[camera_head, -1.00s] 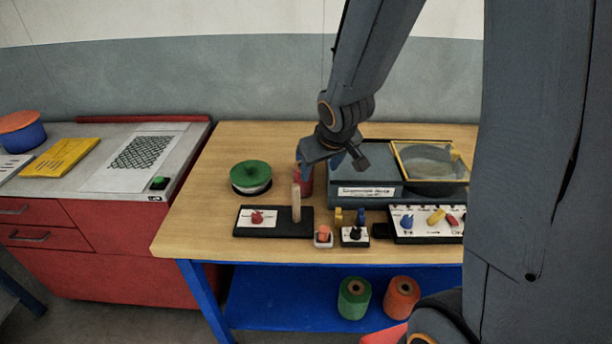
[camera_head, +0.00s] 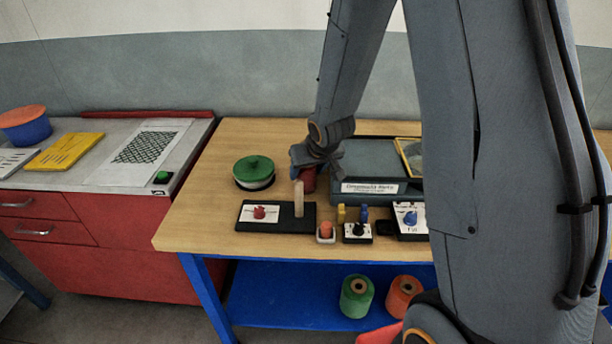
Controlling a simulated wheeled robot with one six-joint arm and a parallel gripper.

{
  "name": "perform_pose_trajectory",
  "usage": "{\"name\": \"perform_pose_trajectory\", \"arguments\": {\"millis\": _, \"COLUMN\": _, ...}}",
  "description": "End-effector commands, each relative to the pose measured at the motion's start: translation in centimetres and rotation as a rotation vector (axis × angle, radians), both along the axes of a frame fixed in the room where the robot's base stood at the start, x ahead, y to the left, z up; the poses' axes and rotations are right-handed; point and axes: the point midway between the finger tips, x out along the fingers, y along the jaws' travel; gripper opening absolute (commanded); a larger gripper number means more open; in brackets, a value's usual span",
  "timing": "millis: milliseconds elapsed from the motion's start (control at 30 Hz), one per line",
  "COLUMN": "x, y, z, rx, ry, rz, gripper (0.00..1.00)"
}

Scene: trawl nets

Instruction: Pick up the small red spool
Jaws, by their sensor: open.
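A small red cylinder, which looks like the red spool (camera_head: 308,182), stands on the wooden table (camera_head: 215,190) behind a pale wooden peg. Its top is partly hidden by my gripper (camera_head: 308,168). My gripper is open and points down, right at the top of the red cylinder. I cannot tell whether the fingers are around it or only above it. A smaller red piece (camera_head: 259,212) sits on a white card on the black board (camera_head: 279,224) in front.
A green-topped round spool (camera_head: 253,171) stands left of my gripper. A grey labelled box (camera_head: 370,187) is close on the right. Small coloured pieces (camera_head: 326,231) line the front. My arm hides the table's right side. Green (camera_head: 356,298) and orange (camera_head: 403,296) spools sit on the lower shelf.

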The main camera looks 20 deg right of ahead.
Motion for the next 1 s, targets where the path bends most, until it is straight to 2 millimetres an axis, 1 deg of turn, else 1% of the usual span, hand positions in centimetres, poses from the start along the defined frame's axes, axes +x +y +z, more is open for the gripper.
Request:
{"name": "perform_pose_trajectory", "arguments": {"millis": 67, "x": 0.4, "y": 0.1, "z": -0.8, "rx": 0.001, "ry": 0.002, "rz": 0.000, "gripper": 0.55}}
{"name": "perform_pose_trajectory", "arguments": {"millis": 200, "x": 0.9, "y": 0.1, "z": -1.5, "rx": 0.001, "ry": 0.000, "rz": -0.001, "gripper": 0.55}}
{"name": "perform_pose_trajectory", "arguments": {"millis": 467, "x": 1.0, "y": 0.1, "z": -1.6, "rx": 0.000, "ry": 0.000, "rz": 0.000, "gripper": 0.55}}
{"name": "perform_pose_trajectory", "arguments": {"millis": 500, "x": 1.0, "y": 0.1, "z": -1.6, "rx": 0.000, "ry": 0.000, "rz": 0.000, "gripper": 0.49}}
{"name": "perform_pose_trajectory", "arguments": {"millis": 667, "x": 1.0, "y": 0.1, "z": -1.6, "rx": 0.000, "ry": 0.000, "rz": 0.000, "gripper": 0.22}}
{"name": "perform_pose_trajectory", "arguments": {"millis": 867, "x": 1.0, "y": 0.1, "z": -1.5, "rx": 0.000, "ry": -0.001, "rz": 0.000, "gripper": 0.21}}
{"name": "perform_pose_trajectory", "arguments": {"millis": 1000, "x": 1.1, "y": 0.1, "z": -0.7, "rx": 0.001, "ry": -0.003, "rz": 0.001, "gripper": 0.21}}
